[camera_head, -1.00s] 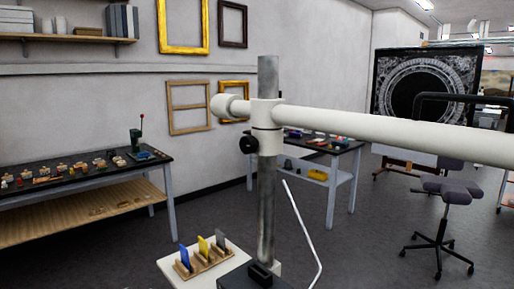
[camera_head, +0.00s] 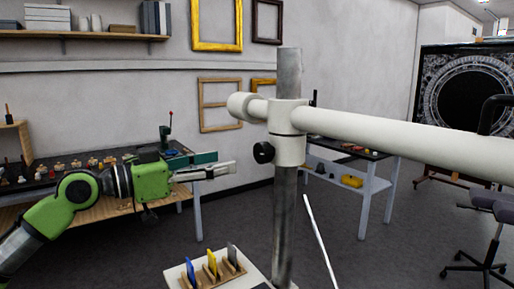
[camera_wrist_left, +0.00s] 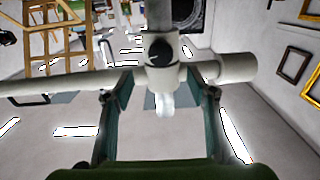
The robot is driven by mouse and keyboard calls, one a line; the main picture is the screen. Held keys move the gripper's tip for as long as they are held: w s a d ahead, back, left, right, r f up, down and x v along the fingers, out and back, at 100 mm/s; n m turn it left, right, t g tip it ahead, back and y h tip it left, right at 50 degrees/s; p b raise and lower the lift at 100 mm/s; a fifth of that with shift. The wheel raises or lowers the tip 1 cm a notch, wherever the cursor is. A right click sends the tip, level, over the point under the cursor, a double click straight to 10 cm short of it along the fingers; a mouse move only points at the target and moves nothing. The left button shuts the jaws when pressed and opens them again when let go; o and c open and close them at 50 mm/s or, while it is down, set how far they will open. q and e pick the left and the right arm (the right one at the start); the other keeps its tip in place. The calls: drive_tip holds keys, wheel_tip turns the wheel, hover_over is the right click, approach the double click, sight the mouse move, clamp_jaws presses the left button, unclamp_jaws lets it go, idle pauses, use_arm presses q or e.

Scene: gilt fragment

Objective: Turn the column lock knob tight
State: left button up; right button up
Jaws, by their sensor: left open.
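The column lock knob (camera_head: 263,152) is small and black. It sticks out of the left side of the white clamp (camera_head: 290,135) on the upright grey column (camera_head: 287,200). My left gripper (camera_head: 225,163) is open and empty, to the left of the knob and slightly lower in the head view, with a gap between them. In the left wrist view the knob (camera_wrist_left: 161,50) lies just beyond the two fingertips (camera_wrist_left: 159,82), roughly centred between them. My right gripper is not in view.
A thick white horizontal bar (camera_head: 400,130) runs through the clamp to the right. A wooden rack (camera_head: 213,273) with coloured cards stands below. A workbench (camera_head: 185,192) with small items is behind my left arm. Another table (camera_head: 372,185) stands behind the column.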

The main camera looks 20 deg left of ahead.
sight(258, 155)
use_arm(q)
drive_tip(key=p+x, duration=0.4)
drive_tip(key=x, duration=0.5)
drive_tip(key=shift+w+d+r+p, duration=0.15)
drive_tip(key=shift+w+d+p, duration=0.05)
drive_tip(key=shift+w+p, duration=0.2)
drive_tip(key=shift+w+d, duration=0.4)
drive_tip(key=c, duration=1.1)
